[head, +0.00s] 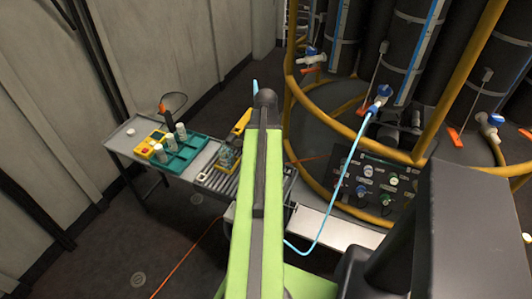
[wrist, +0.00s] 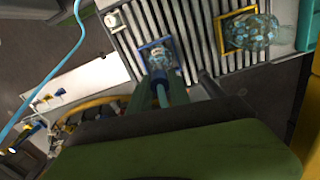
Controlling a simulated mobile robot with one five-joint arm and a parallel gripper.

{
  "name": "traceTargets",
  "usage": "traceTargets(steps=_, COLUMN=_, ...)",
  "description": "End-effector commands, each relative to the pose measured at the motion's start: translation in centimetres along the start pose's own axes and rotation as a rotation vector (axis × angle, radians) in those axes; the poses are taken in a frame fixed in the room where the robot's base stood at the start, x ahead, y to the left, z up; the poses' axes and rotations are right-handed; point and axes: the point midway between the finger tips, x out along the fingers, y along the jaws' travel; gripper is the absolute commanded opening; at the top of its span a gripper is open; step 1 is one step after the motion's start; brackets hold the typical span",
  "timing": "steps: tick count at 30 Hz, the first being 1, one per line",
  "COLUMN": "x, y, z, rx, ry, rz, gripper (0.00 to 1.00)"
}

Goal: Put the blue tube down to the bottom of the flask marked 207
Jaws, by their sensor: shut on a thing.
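The blue tube (wrist: 163,98) runs between the dark fingers of my gripper (wrist: 166,90), which is shut on it, in the wrist view. Its end points at a clear flask (wrist: 160,57) in a blue frame on the rollers; I cannot tell whether the end is inside the neck. A second, rounder clear flask (wrist: 258,30) stands in a yellow frame to the right. I cannot read the number 207 on either. In the head view my arm hides the gripper, and one clear flask (head: 227,158) shows left of the arm. The light blue tube (head: 335,207) hangs down from a blue valve.
Yellow rails (head: 297,110) and a control panel (head: 380,190) stand at right.

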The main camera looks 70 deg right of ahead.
Motion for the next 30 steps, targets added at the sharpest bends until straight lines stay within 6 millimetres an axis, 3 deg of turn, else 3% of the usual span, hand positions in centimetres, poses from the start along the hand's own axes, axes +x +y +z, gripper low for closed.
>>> traceTargets(steps=14, x=0.60, y=0.00, z=0.00, rx=0.000, ry=0.000, rz=0.000, gripper=0.00)
traceTargets(steps=15, x=0.60, y=0.00, z=0.00, rx=0.000, ry=0.000, rz=0.000, gripper=0.28)
traceTargets(steps=18, x=0.60, y=0.00, z=0.00, rx=0.000, ry=0.000, rz=0.000, gripper=0.42)
traceTargets(steps=20, x=0.60, y=0.00, z=0.00, rx=0.000, ry=0.000, rz=0.000, gripper=0.49)
traceTargets(steps=26, x=0.60, y=0.00, z=0.00, rx=0.000, ry=0.000, rz=0.000, gripper=0.49)
traceTargets(steps=30, x=0.60, y=0.00, z=0.00, rx=0.000, ry=0.000, rz=0.000, gripper=0.64)
